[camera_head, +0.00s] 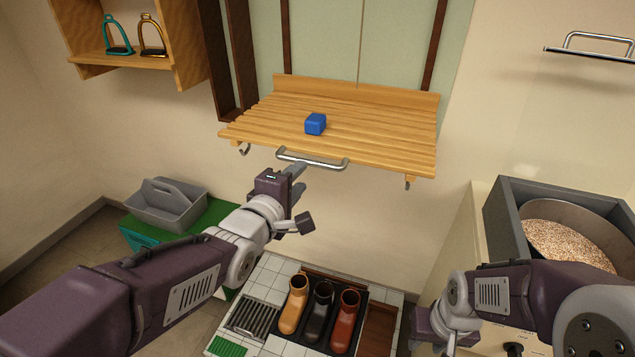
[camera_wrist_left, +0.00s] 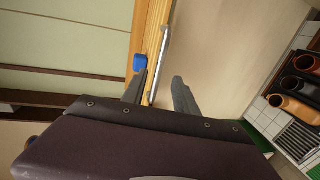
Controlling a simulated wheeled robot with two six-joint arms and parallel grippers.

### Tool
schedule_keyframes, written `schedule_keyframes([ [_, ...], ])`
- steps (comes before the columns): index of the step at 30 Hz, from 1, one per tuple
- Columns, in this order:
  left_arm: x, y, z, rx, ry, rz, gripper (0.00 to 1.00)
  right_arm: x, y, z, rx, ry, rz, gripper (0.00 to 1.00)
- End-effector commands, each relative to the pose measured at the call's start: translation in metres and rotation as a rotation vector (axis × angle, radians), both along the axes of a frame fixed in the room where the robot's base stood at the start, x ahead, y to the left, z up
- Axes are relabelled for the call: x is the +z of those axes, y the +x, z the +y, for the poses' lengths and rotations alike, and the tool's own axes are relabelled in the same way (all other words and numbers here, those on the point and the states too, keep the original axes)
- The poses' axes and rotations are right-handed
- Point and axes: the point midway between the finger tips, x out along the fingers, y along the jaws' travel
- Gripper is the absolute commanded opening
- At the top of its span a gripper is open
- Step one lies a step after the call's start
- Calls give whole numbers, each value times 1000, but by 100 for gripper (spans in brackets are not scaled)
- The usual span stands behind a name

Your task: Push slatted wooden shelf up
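The slatted wooden shelf (camera_head: 385,132) is fixed to the back wall between dark vertical rails and shows its slatted top. A metal bar handle (camera_head: 325,164) runs along its front edge. The handle also shows in the left wrist view (camera_wrist_left: 163,52). My left gripper (camera_head: 297,180) is just below the handle. In the left wrist view its fingers (camera_wrist_left: 160,92) are apart, with the handle's near end appearing between them; I cannot tell whether they touch it. My right gripper (camera_head: 428,328) is low at the right, and its fingers cannot be made out.
A blue cube (camera_head: 315,124) sits on the shelf. Hooks (camera_head: 244,149) hang below it. A wall cabinet (camera_head: 185,45) with stirrups is at upper left. A grey caddy (camera_head: 168,205) is at left, several boots (camera_head: 320,310) below, and a grain bin (camera_head: 510,195) at right.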

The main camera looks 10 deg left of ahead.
Motion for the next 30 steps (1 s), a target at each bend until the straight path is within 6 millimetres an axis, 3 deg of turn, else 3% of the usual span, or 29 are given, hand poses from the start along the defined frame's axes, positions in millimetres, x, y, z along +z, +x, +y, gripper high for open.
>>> schedule_keyframes([
  [5, -1, 8, -2, 0, 2, 4, 35, 2, 0, 0, 0, 0, -1, 36],
  [12, -11, 56, -11, 0, 2, 7, 35, 0, 0, 0, 0, 0, -1, 36],
  [18, -16, 83, -16, 1, 2, 5, 35, 1, 0, 0, 0, 0, -1, 36],
  [27, -17, 88, -17, 1, 2, 4, 35, 1, 0, 0, 0, 0, 0, 36],
  [28, -17, 88, -17, 1, 2, 4, 32, 1, 0, 0, 0, 0, 0, 36],
  [30, -17, 88, -17, 1, 2, 4, 13, 1, 0, 0, 0, 0, 0, 36],
])
